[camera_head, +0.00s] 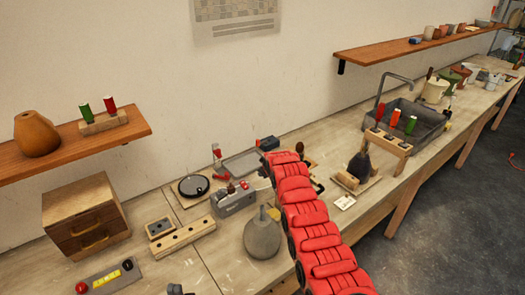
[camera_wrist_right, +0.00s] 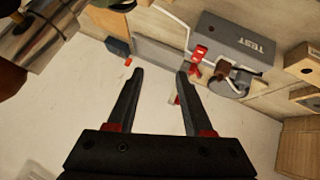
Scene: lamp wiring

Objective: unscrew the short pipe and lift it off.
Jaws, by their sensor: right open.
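My right gripper (camera_wrist_right: 160,75) is open in the right wrist view, with nothing between its fingers. Part of a shiny metal cylinder (camera_wrist_right: 42,28) shows at the top left of that view, to the left of the fingers and apart from them. A dark and brown shape is cut off beside it. I cannot tell whether the cylinder is the short pipe. In the head view a red-covered arm of mine runs up over the bench and hides what is behind it. I cannot make out the jaws of my left gripper or what they hold.
A grey TEST box (camera_head: 233,198) stands on the bench (camera_head: 190,265) beside a shallow grey tray (camera_head: 243,163). A grey flask-shaped body (camera_head: 262,236) and a wooden block with holes (camera_head: 183,238) stand nearer. A drawer box (camera_head: 88,215) is at left. The wall is close behind.

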